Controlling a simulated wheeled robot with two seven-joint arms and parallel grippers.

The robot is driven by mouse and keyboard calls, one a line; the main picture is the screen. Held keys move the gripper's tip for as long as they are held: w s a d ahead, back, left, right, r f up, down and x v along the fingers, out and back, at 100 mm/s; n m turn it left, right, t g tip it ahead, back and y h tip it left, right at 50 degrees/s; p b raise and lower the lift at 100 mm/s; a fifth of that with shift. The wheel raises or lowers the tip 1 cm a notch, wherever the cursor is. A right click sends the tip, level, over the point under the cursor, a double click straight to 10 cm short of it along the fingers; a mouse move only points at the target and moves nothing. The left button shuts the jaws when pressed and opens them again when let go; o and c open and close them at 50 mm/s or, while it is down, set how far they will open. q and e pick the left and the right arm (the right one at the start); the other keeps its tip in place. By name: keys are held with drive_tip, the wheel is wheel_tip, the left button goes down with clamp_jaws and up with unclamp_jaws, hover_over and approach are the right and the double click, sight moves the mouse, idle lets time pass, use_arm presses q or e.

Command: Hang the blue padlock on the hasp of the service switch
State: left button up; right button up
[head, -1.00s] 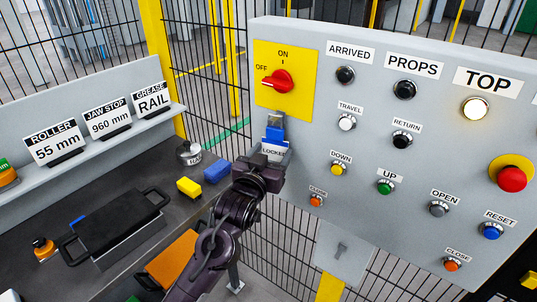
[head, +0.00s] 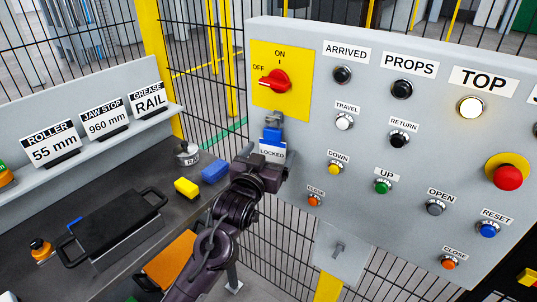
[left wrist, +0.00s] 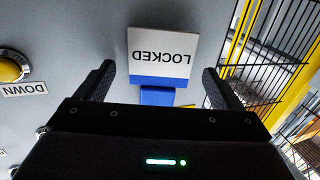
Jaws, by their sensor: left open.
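The service switch is a red knob (head: 275,81) on a yellow plate (head: 296,95), its handle turned toward OFF. Just below it is the grey metal hasp (head: 273,119). The blue padlock (head: 272,135) sits directly under the hasp with a white LOCKED tag (head: 272,153) below it; whether the shackle passes through the hasp is too small to tell. My left gripper (head: 270,168) is open just below the tag. In the left wrist view the tag (left wrist: 163,48) and blue padlock (left wrist: 158,96) appear between and beyond the spread fingers (left wrist: 160,88), with no finger visibly touching them. My right gripper is out of view.
The grey panel (head: 375,195) carries several buttons and a red emergency knob (head: 508,177). At left, the dark bench (head: 160,190) holds a yellow block (head: 186,187), a blue block (head: 214,171) and a black-handled case (head: 110,225). Wire fence stands behind.

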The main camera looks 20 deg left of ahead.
use_arm(q)
drive_tip(key=shift+s+f, duration=0.1)
drive_tip(key=shift+s, duration=0.25)
drive_tip(key=s+b, duration=0.3)
drive_tip(key=s, duration=0.4)
wheel_tip(320, 180, down, 23)
drive_tip(key=w+a+g, duration=0.2)
drive_tip(key=g, duration=0.2)
drive_tip(key=s+a+f+m+g+y, duration=0.1)
drive_tip(key=s+f+g, duration=0.3)
drive_tip(key=f, duration=0.8)
drive_tip(key=s+a+f+g, duration=0.1)
drive_tip(key=s+f, duration=0.5)
drive_tip(key=f, duration=0.6)
drive_tip(key=s+a+f+g, duration=0.2)
drive_tip(key=s+f+g, duration=0.2)
drive_tip(key=s+f, duration=0.95)
drive_tip(key=s+f+g, duration=0.2)
drive_tip(key=s+f, duration=0.2)
drive_tip(key=s, duration=0.7)
drive_tip(key=s+a+f+g, duration=0.1)
drive_tip(key=s+f, duration=0.4)
drive_tip(key=s, duration=0.7)
drive_tip(key=shift+g+y, duration=0.3)
drive_tip(key=shift+g, duration=0.2)
